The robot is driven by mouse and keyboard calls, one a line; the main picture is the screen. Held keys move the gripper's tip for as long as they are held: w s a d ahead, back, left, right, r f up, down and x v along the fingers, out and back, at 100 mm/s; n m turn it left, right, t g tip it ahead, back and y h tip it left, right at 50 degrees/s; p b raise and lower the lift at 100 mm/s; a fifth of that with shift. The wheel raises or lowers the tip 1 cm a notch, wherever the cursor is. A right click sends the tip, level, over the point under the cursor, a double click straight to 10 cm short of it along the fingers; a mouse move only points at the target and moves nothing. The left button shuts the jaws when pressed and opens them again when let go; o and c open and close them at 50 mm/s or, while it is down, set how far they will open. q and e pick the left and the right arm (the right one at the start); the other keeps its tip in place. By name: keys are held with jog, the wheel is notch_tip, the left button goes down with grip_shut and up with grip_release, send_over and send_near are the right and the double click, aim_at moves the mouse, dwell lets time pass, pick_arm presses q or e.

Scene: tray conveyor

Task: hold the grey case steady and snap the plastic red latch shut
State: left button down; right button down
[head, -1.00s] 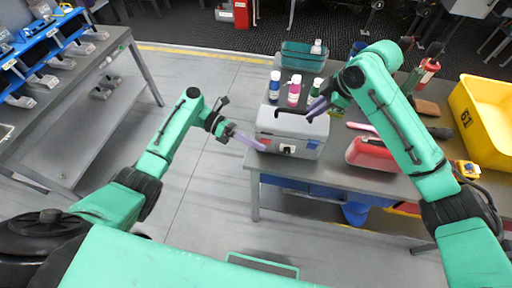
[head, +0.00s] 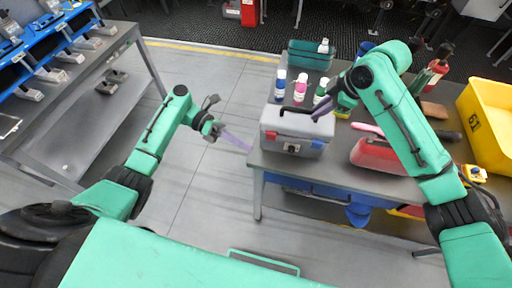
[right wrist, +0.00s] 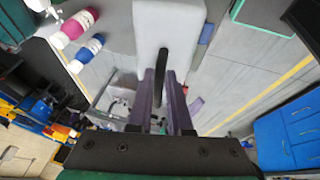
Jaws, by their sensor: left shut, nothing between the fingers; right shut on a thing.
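The grey case (head: 277,120) stands on the table near its left edge. The plastic red latch (head: 270,134) is on the left of its front face; it is too small to tell whether it is fully shut. A blue latch (head: 317,145) is on the right. My left gripper (head: 249,149) is shut and empty, just left of the case and apart from it. My right gripper (head: 317,113) is shut on the case's black handle (right wrist: 164,62) at the lid. The right wrist view shows the pale lid (right wrist: 150,22) beyond the fingers.
A yellow bin (head: 488,125) is at far right. Open floor lies left of the table.

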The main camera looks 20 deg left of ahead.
jog(key=shift+f, duration=0.1)
pick_arm(q)
jog(key=a, duration=0.2)
jog(key=w+a, duration=0.1)
jog(key=a, duration=0.1)
jog(key=shift+w+a, duration=0.2)
jog(key=shift+a, duration=0.15)
pick_arm(e)
jog(key=c, duration=0.8)
grip_release()
jog(key=shift+w, duration=0.1)
pick_arm(q)
jog(key=shift+w, duration=0.1)
pick_arm(e)
jog(key=shift+o, duration=0.2)
